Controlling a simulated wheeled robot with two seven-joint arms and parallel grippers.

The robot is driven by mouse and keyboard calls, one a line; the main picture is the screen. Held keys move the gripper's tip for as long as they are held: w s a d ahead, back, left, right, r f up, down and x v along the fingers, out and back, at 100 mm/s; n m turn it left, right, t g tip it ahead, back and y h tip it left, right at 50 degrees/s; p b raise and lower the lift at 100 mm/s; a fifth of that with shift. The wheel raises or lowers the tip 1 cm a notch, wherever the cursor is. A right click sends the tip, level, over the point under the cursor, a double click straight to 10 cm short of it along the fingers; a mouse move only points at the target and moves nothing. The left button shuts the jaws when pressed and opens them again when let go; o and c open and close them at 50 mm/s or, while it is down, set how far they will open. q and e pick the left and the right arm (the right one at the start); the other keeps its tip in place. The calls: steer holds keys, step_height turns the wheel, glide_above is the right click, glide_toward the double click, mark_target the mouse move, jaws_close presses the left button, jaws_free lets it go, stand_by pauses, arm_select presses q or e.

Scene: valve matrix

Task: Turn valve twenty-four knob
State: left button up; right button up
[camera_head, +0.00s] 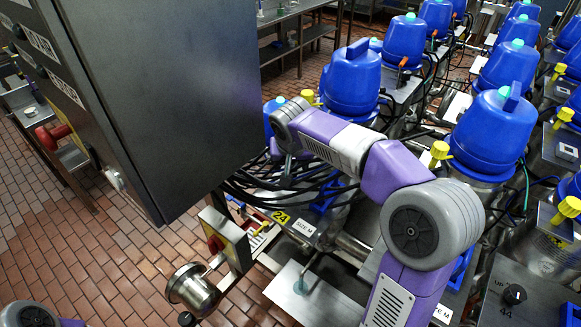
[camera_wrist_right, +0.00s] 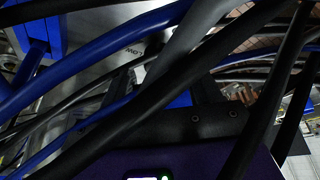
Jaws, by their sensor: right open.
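A yellow tag reading 24 (camera_head: 281,217) shows among cables below the middle of the head view, beside a SIZE M label (camera_head: 304,228). I cannot make out the knob of valve twenty-four; cables and my arm cover that area. My right arm arches across the head view, its wrist reaching down behind the cabinet edge into the cables. In the right wrist view, part of my right gripper (camera_wrist_right: 205,122) shows at the bottom, open, with black and blue cables crossing in front. A metal panel (camera_wrist_right: 130,52) with lettering lies behind them. My left gripper is out of view.
A large grey cabinet (camera_head: 160,90) stands at the left. Rows of blue-capped valves (camera_head: 492,128) with yellow fittings fill the right. A panel with a black knob (camera_head: 514,294) marked 44 is at lower right. A metal cup-shaped part (camera_head: 192,288) stands below the cabinet. Brick floor is open at lower left.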

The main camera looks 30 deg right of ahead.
steer(key=shift+w+d+f, duration=0.15)
steer(key=shift+w+f, duration=0.05)
steer(key=shift+f, duration=0.45)
steer(key=c, duration=1)
steer(key=shift+c, duration=0.2)
steer(key=shift+n, duration=0.4)
steer(key=n+y+p, duration=0.1)
steer(key=n, duration=0.1)
steer(key=n+y+p, duration=0.1)
steer(key=n, duration=0.1)
steer(key=shift+d+r+n+t, duration=0.1)
steer(key=shift+n+t, duration=0.2)
steer(key=shift+n+y+p, duration=0.75)
steer(key=shift+n+y, duration=0.05)
steer(key=shift+n, duration=1.4)
